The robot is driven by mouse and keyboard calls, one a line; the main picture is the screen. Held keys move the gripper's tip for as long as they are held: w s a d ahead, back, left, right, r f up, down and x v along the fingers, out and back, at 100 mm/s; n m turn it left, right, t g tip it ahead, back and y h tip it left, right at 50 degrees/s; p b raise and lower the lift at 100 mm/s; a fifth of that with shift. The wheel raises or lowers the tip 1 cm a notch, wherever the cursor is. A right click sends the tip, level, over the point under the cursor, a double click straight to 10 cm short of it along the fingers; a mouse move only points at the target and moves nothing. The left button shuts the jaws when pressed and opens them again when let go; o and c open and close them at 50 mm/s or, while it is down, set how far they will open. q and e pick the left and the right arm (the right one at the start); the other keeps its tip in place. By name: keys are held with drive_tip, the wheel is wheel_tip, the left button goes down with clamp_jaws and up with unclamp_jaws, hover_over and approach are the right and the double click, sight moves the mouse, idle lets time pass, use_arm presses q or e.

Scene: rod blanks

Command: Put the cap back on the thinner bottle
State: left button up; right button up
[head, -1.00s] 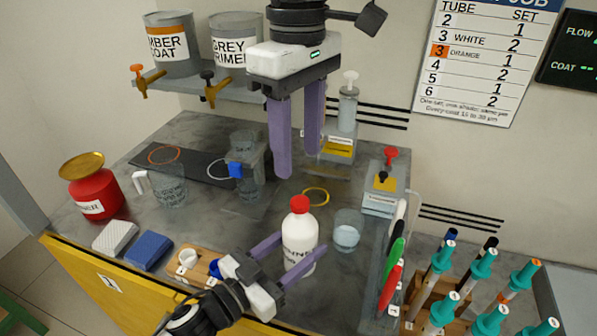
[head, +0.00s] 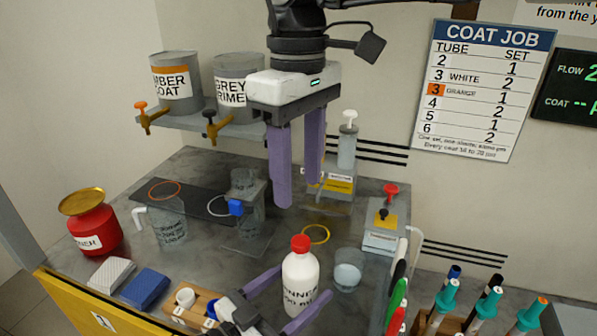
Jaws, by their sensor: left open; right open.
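The white thinner bottle (head: 300,285) stands upright on the grey bench in the head view, its label partly showing. A red cap (head: 300,243) sits on top of its neck; I cannot tell whether it is screwed tight. My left gripper (head: 305,281) is open, with one purple finger on each side of the bottle's lower body. Whether the fingers touch it is unclear. My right gripper (head: 299,193) is open and empty, pointing down above and behind the cap, with clear space between them.
A glass beaker (head: 348,270) stands just right of the bottle, and a yellow ring (head: 316,234) lies behind it. A wooden block (head: 182,311) with white and blue caps is at the front left. A red can (head: 92,228) stands far left. Pens and a marker rack line the right.

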use_arm(q)
drive_tip(key=v, duration=1)
drive_tip(key=shift+b, duration=0.4)
